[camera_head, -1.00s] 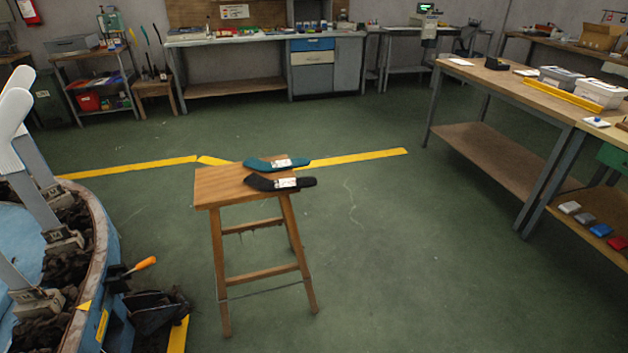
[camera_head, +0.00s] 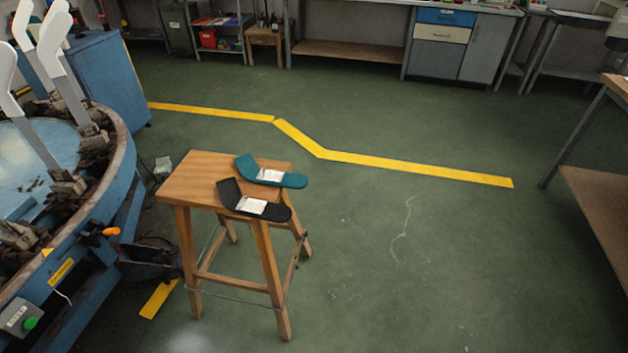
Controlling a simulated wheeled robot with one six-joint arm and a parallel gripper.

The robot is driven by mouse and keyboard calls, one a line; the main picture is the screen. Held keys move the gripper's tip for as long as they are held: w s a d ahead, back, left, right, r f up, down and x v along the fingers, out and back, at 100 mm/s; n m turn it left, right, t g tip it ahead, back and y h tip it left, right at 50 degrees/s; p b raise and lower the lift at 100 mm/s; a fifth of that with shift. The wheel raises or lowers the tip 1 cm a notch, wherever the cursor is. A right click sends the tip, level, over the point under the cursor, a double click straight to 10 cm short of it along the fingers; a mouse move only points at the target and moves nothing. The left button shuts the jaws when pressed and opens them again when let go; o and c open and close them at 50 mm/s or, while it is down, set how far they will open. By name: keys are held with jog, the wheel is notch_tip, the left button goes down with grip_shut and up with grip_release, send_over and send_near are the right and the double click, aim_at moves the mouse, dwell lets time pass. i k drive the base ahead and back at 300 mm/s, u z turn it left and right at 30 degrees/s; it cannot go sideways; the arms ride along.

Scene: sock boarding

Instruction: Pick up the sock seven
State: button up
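Two socks lie flat, side by side, on the seat of a wooden stool (camera_head: 185,186). The teal sock (camera_head: 293,180) is on the far side and the black sock (camera_head: 229,193) on the near side. Each has a white label on it, but the print is too small to read, so I cannot tell which one is seven. Both toe ends stick out past the stool's right edge. My gripper is not in view.
A round blue machine (camera_head: 118,180) with upright white foot-shaped forms (camera_head: 55,40) stands close left of the stool. A workbench (camera_head: 598,200) is at the right edge. Green floor (camera_head: 400,270) right of the stool is clear, crossed behind by a yellow line (camera_head: 420,171).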

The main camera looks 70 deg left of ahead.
aim_at(230, 198)
jog(key=i, duration=1.75)
jog(key=u, duration=3)
